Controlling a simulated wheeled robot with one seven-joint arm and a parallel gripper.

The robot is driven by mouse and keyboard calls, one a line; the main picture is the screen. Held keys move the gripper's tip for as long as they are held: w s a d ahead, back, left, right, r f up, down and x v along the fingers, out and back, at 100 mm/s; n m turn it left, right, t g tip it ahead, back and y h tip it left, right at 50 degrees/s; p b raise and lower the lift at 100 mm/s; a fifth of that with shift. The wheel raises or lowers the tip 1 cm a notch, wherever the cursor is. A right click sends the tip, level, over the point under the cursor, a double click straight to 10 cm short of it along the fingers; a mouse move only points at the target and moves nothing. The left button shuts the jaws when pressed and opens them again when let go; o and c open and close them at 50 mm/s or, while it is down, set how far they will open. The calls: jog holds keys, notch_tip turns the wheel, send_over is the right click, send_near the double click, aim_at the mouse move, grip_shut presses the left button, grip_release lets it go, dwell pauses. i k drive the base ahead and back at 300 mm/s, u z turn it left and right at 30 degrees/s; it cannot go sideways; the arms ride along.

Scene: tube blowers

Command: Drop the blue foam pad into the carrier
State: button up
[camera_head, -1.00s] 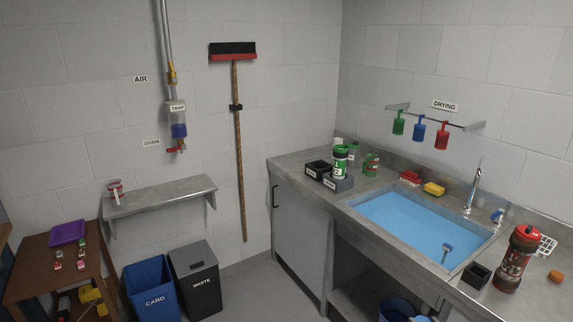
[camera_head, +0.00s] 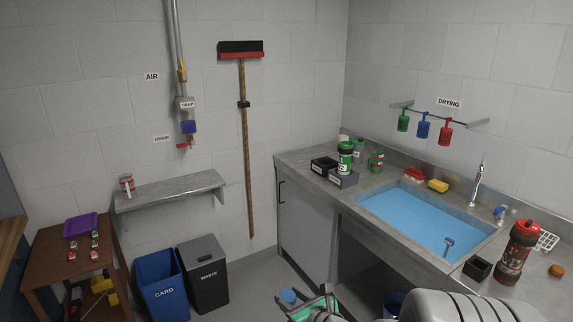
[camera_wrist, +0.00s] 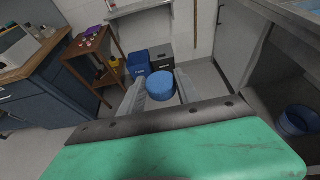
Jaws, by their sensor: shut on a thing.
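The blue foam pad (camera_wrist: 160,86) is a short round block between the two fingers of my gripper (camera_wrist: 160,80) in the wrist view. My gripper is shut on it and holds it in the air above the floor. The pad also shows at the bottom of the head view (camera_head: 288,296), with part of my gripper (camera_head: 294,302) beside it. I cannot tell which canister is the carrier. A larger red-and-black canister (camera_head: 517,252) stands upright at the right.
A sink basin with blue water (camera_head: 430,217) is set into the counter. A blue CARD bin (camera_head: 162,285) and a grey WASTE bin (camera_head: 203,275) stand on the floor. A wall shelf (camera_head: 170,191) holds a small red-and-white pot (camera_head: 127,186). A brown side table (camera_head: 60,258) stands at the left.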

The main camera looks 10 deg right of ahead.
aim_at(344, 170)
jog(key=u, duration=0.45)
jog(key=i, duration=2.5)
jog(key=z, duration=0.85)
